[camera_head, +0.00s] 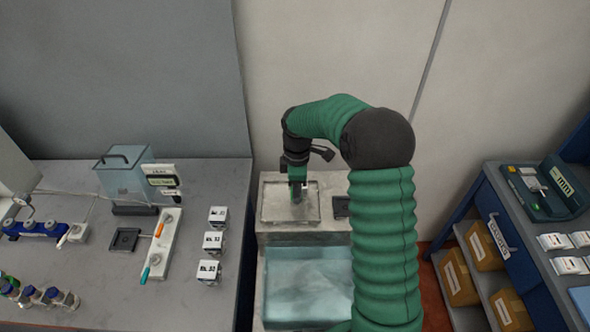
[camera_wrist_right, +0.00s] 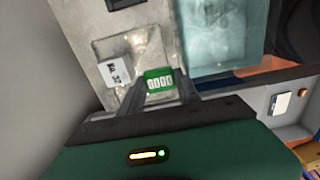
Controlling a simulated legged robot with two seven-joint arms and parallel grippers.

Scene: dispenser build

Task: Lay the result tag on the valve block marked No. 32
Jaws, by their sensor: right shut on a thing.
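My right gripper (camera_head: 298,196) reaches down over a shallow grey tray (camera_head: 269,212) at the back. In the right wrist view its fingers (camera_wrist_right: 158,92) are shut on a small green piece with white boxes (camera_wrist_right: 158,79), which I take to be the result tag. A white valve block (camera_wrist_right: 116,72) lies in the tray beside the tag, apart from it in the picture. Its label reads like No. 32, but the last digit is unclear. More white blocks (camera_head: 208,271) stand in a row on the left table, their labels hard to read. My left gripper is not in view.
A blue water tank (camera_head: 308,285) lies in front of the tray, and a dark pad (camera_head: 341,207) is to its right. The left table (camera_head: 110,290) carries a clear box (camera_head: 125,175) and levers. A blue bench (camera_head: 510,225) with a green device (camera_head: 545,190) stands at the right.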

